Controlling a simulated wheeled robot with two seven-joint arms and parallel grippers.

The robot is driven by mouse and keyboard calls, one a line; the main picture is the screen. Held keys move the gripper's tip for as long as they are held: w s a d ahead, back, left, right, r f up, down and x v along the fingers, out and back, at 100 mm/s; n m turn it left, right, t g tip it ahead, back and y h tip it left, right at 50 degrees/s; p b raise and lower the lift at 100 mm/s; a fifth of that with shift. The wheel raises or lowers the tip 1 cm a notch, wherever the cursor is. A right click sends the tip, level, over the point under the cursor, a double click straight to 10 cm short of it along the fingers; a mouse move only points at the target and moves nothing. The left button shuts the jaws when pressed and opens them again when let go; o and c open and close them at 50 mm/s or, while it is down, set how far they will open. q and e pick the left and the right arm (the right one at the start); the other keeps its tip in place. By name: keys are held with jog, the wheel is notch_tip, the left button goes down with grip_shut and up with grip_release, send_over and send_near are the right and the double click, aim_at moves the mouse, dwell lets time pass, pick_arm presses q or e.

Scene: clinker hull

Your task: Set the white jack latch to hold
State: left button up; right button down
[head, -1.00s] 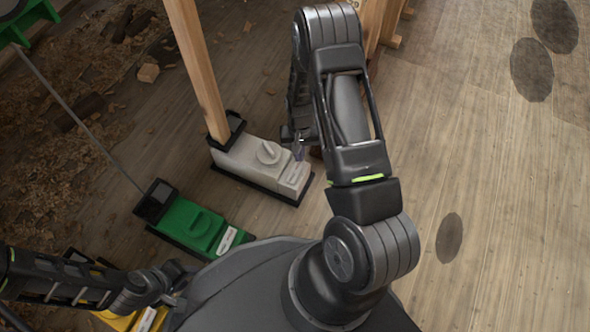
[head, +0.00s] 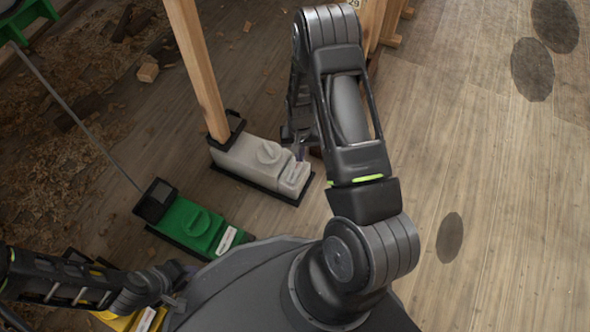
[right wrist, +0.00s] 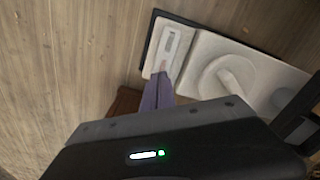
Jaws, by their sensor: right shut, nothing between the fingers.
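The white jack (head: 240,157) stands on the floor in the head view, with a wooden post rising from its far end. A round knob with a raised grip (head: 268,152) sits on its top; the knob also shows in the right wrist view (right wrist: 228,82). Its near end carries a pale plate with a slot (right wrist: 169,50). My right gripper (head: 300,153) is shut and empty beside this near end; its purple fingers (right wrist: 160,90) point at the slotted plate. I cannot tell whether they touch it. My left gripper (head: 178,300) is at the lower left, its fingers too small to read.
A green jack (head: 195,225) stands left of the white one, with a rod reaching up to a green part at the top left. A yellow jack (head: 120,320) is partly hidden by my left arm.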

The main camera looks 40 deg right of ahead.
jog(key=shift+f+b, duration=0.85)
jog(key=shift+f, duration=0.35)
dwell(0.3)
jog(key=shift+r, duration=0.1)
notch_tip(320, 180, up, 7)
jog(key=p, duration=0.5)
jog(key=shift+p, duration=0.35)
dwell(0.5)
